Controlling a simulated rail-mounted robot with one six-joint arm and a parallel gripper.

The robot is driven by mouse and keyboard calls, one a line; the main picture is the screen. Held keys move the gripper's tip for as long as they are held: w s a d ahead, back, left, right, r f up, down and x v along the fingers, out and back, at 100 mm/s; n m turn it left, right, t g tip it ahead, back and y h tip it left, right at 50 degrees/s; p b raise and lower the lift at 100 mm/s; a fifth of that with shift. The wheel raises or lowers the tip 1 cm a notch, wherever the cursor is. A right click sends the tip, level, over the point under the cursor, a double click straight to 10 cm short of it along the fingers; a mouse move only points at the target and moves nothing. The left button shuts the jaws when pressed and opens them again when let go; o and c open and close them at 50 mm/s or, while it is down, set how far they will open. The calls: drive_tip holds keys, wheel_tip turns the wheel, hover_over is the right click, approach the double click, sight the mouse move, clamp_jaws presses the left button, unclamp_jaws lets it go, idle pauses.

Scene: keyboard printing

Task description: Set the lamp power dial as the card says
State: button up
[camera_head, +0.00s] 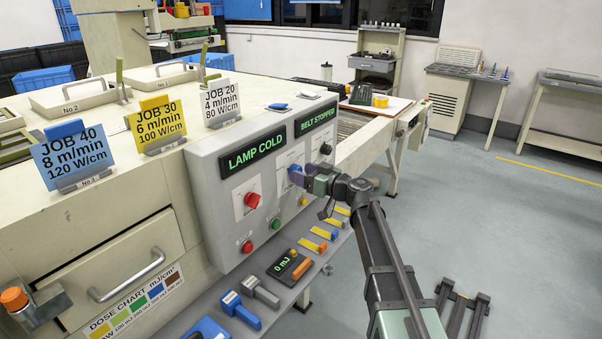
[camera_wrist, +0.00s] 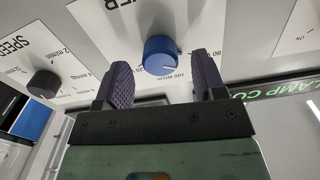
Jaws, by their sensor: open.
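The lamp power dial is a blue round knob (camera_wrist: 161,56) on a white plate lettered "...WER" and W/cm. A pale pointer mark shows on it, but its exact setting is hard to read. My gripper (camera_wrist: 158,82) is open, with one purple finger on each side of the knob and a visible gap to each. In the head view my gripper (camera_head: 308,181) is at the grey control panel, partly covering the blue dial (camera_head: 295,172). Three cards stand on the machine: blue JOB 40, 120 W/cm (camera_head: 75,158); yellow JOB 30, 100 W/cm (camera_head: 157,124); white JOB 20, 80 W/cm (camera_head: 221,102).
A black speed knob (camera_wrist: 44,84) sits beside the dial. The panel displays read LAMP COLD (camera_head: 254,154) and BELT STOPPED (camera_head: 316,121). A red knob (camera_head: 252,200) and several buttons are nearby. A shelf (camera_head: 215,313) with tools lies below. Open floor is at right.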

drive_tip(key=shift+w+a, duration=0.45)
drive_tip(key=shift+a, duration=0.1)
drive_tip(key=c, duration=0.9)
drive_tip(key=shift+c, duration=0.2)
